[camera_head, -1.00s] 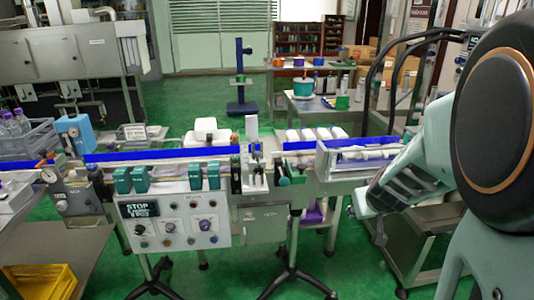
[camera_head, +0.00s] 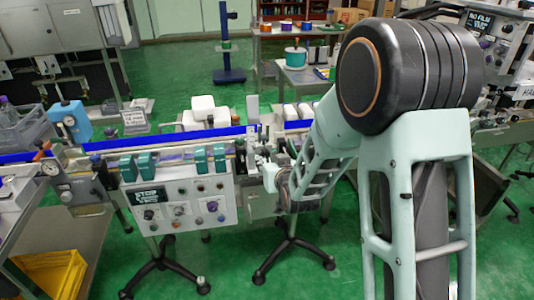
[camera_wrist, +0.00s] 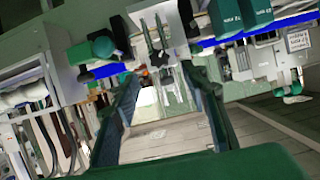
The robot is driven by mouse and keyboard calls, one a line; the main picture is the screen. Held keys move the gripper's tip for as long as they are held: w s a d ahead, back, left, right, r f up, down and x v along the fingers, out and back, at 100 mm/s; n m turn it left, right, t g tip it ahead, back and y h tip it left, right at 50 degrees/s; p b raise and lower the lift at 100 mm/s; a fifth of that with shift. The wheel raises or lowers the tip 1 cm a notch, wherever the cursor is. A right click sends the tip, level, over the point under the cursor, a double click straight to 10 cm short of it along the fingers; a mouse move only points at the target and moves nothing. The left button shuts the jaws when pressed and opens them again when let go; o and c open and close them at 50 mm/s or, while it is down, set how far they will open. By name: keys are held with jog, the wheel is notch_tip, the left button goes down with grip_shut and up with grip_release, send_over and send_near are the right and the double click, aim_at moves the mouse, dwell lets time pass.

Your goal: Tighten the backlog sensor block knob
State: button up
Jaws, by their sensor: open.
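The sensor hardware stands in the middle of the conveyor line (camera_head: 170,141), largely behind my arm in the head view. In the wrist view, a pale metal bracket block (camera_wrist: 160,25) is ahead of my gripper (camera_wrist: 166,88). I cannot tell which is the backlog sensor block knob. My gripper's two fingers are spread wide, with nothing held between them. They appear short of the block, apart from both knobs.
The control panel (camera_head: 180,208) with several knobs is left of my arm in the head view. Green blocks (camera_head: 144,164) stand above it. A yellow crate (camera_head: 55,274) is at lower left. Tripod feet (camera_head: 290,258) stand on the green floor.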

aim_at(266, 154)
jog(key=x, duration=0.8)
jog(key=shift+p, duration=0.4)
grip_shut()
jog(key=shift+d+f, duration=0.1)
